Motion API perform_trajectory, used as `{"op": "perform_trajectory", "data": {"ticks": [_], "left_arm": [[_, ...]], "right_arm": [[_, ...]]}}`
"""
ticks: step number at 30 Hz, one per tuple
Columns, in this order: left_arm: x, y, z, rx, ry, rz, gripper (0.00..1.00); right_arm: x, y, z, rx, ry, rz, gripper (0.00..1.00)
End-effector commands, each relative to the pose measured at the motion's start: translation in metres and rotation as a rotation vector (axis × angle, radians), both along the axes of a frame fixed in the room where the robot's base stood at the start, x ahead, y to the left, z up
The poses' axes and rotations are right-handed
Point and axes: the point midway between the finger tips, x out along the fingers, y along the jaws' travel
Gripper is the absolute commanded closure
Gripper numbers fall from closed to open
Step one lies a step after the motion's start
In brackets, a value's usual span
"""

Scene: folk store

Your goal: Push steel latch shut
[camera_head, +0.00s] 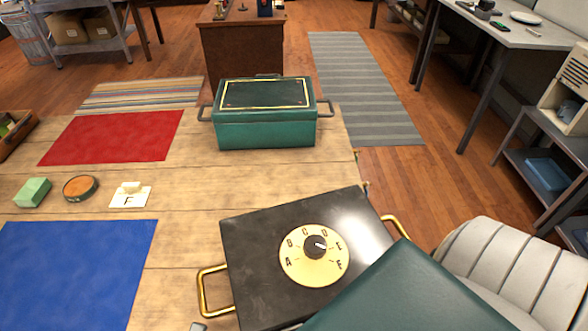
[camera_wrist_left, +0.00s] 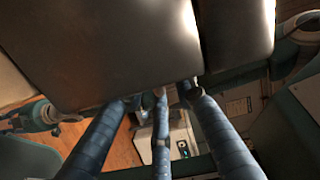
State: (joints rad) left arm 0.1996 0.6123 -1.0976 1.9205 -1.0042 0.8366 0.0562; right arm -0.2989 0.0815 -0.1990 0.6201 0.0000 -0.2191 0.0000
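A black box (camera_head: 255,255) with brass side handles stands at the front of the wooden table. Its top carries a round brass dial (camera_head: 300,268) with letters and a dark knob. A small grey metal piece (camera_head: 198,327) shows at the bottom edge beside the box; I cannot tell whether it is the steel latch. No latch is clearly visible. In the left wrist view my left gripper (camera_wrist_left: 160,96) has its fingers apart, with nothing seen between them. Their tips are near a dark panel (camera_wrist_left: 110,50); contact cannot be told. My right gripper is not in view.
A green chest (camera_head: 265,133) stands at the table's back. A red mat (camera_head: 115,135), a blue mat (camera_head: 75,275), a green block (camera_head: 33,192), a round tin (camera_head: 80,188) and a letter card (camera_head: 130,197) lie left. A dark green panel (camera_head: 400,295) covers the front right.

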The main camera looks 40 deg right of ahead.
Motion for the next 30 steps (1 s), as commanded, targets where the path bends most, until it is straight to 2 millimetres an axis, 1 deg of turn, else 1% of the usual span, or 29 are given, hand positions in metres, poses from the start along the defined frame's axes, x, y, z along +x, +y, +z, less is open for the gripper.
{"op": "perform_trajectory", "data": {"ticks": [2, 5, 8, 15, 18, 21, 24, 30], "left_arm": [[0.001, 0.003, -0.001, 0.003, 0.000, 0.002, 0.73], [0.005, 0.013, -0.002, 0.006, 0.002, 0.002, 0.73], [0.011, 0.030, -0.002, 0.006, 0.001, 0.003, 0.73], [0.029, 0.079, -0.003, 0.006, 0.001, 0.003, 0.73], [0.034, 0.094, -0.002, 0.004, 0.000, 0.002, 0.73], [0.038, 0.105, -0.002, 0.003, 0.000, 0.002, 0.73], [0.040, 0.111, -0.001, 0.000, 0.000, 0.000, 0.73], [0.041, 0.113, -0.001, -0.001, -0.001, 0.000, 0.73]], "right_arm": [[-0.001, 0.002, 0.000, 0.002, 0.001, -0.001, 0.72], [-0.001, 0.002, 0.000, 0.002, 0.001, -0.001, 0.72], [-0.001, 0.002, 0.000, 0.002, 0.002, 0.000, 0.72], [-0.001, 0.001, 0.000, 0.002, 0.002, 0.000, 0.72], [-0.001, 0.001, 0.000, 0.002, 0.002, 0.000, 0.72], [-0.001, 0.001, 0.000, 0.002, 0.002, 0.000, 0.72], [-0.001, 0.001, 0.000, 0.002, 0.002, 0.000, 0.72], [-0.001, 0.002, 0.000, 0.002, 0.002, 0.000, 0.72]]}}
